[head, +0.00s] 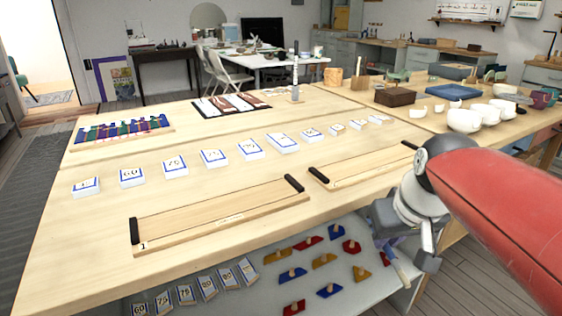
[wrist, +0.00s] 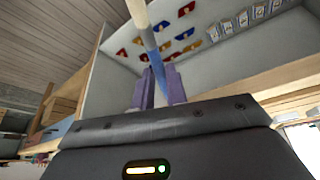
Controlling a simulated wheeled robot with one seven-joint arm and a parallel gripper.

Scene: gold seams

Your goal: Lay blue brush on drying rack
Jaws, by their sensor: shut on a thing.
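The blue brush (wrist: 156,62) shows in the wrist view as a thin rod, blue near the fingers and pale at its far end. My gripper (wrist: 156,88) is shut on it with two purple fingers. In the head view my gripper (head: 390,244) is low at the right, beside the table's front edge and in front of the lower shelf. The pale part of the brush (head: 401,270) points down there. I cannot pick out the drying rack with certainty.
Two wooden trays with black ends, one near (head: 220,216) and one farther right (head: 365,165), lie on the table (head: 90,225). Several number cards (head: 212,158) stand behind them. A board of coloured pieces (head: 122,131) is at left, white bowls (head: 464,119) at right. Coloured shapes (head: 324,260) fill the shelf.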

